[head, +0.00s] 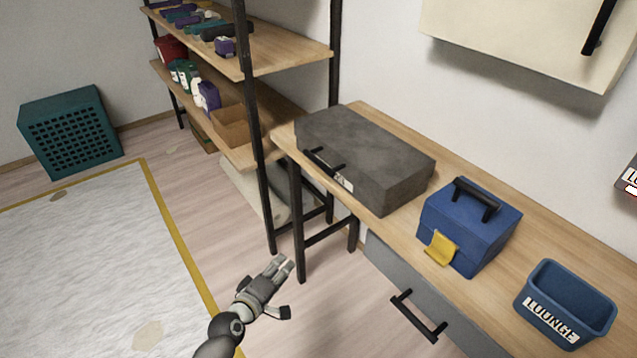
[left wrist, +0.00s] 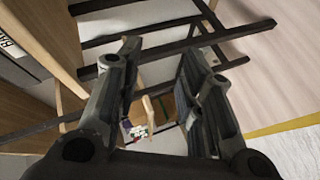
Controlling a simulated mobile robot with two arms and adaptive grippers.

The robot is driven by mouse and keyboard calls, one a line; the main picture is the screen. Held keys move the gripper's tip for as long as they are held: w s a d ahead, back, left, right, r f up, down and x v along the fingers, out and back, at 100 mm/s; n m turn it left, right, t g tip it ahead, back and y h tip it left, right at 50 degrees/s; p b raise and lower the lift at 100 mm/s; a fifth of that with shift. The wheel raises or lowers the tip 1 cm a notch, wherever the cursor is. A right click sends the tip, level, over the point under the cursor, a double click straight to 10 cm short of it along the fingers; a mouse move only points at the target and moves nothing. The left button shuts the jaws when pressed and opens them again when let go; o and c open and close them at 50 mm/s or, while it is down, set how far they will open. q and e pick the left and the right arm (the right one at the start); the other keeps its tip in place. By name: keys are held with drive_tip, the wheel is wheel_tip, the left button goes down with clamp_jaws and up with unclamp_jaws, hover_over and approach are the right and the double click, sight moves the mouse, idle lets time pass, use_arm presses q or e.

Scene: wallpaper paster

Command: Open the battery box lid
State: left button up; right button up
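The grey box (head: 375,150) lies on the wooden bench with its lid shut. It has a black handle and a small white label on its front; the lettering is too small to read in the head view. A grey surface with a partly cut-off label (left wrist: 12,45) shows at the left edge of the left wrist view. My left gripper (head: 283,265) is low in front of the bench, left of its drawer and apart from the box. In the left wrist view its fingers (left wrist: 158,62) are spread with nothing held between them. My right gripper is not in view.
A blue toolbox (head: 465,225) with a yellow latch and a blue bin (head: 565,305) stand on the bench (head: 450,165). A drawer handle (head: 418,315) juts out below. A black-framed shelf (head: 285,60) stands close behind my left gripper.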

use_arm(q)
drive_tip(key=w+d+r+n+t+h+b, duration=0.1)
drive_tip(key=w+d+r+t+h+b, duration=0.15)
drive_tip(key=r, duration=0.55)
drive_tip(key=n+t+h+b, duration=0.2)
drive_tip(key=h, duration=0.1)
approach(319, 160)
drive_tip(key=shift+f+x, duration=0.2)
drive_tip(key=shift+x, duration=2.25)
drive_tip(key=shift+f+x, duration=0.15)
drive_tip(key=shift+x, duration=2.25)
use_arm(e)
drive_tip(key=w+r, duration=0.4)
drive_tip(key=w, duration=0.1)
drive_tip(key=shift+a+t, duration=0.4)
use_arm(q)
drive_tip(key=shift+d, duration=0.1)
drive_tip(key=shift+c, duration=0.2)
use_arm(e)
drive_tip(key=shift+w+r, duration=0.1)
use_arm(q)
clamp_jaws()
